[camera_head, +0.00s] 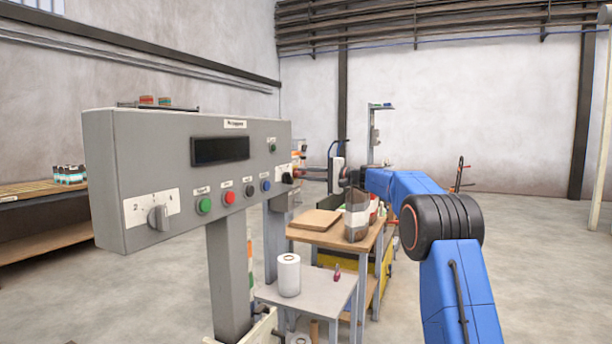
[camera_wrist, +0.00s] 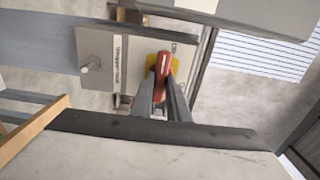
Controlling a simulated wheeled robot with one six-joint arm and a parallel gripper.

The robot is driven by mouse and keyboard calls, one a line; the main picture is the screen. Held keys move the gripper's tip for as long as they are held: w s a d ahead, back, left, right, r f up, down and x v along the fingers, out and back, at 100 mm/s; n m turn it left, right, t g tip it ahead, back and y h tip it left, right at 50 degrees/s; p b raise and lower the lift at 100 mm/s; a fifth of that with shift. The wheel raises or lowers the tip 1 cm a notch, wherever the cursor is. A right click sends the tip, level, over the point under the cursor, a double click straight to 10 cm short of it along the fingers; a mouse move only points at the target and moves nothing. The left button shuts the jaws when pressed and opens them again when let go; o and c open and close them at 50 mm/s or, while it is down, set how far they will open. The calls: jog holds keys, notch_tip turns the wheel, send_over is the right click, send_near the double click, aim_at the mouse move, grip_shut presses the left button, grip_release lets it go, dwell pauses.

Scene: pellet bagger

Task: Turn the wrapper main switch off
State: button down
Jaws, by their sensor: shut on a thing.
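The wrapper main switch is a red handle (camera_wrist: 163,66) on a yellow plate (camera_wrist: 150,62) in the wrist view. It sits on a pale grey box (camera_wrist: 105,72) with a sideways label that seems to read "Wrapper main". My gripper (camera_wrist: 162,82) has one finger on each side of the red handle and is shut on it. The handle points nearly straight up and down in the wrist view, with a slight tilt. In the head view my arm reaches in from the right, and the handle cannot be made out clearly.
A large grey control panel (camera_head: 125,150) with buttons, a display and a selector knob (camera_head: 158,217) stands at left in the head view. A small table (camera_head: 310,290) holds a white roll (camera_head: 289,275). A wooden-topped bench (camera_head: 340,238) stands under my arm. The floor at right is free.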

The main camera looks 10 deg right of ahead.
jog(key=shift+f, duration=0.1)
jog(key=c, duration=1.7)
grip_release()
jog(key=v, duration=1.7)
jog(key=shift+d, duration=0.1)
jog(key=shift+s, duration=0.15)
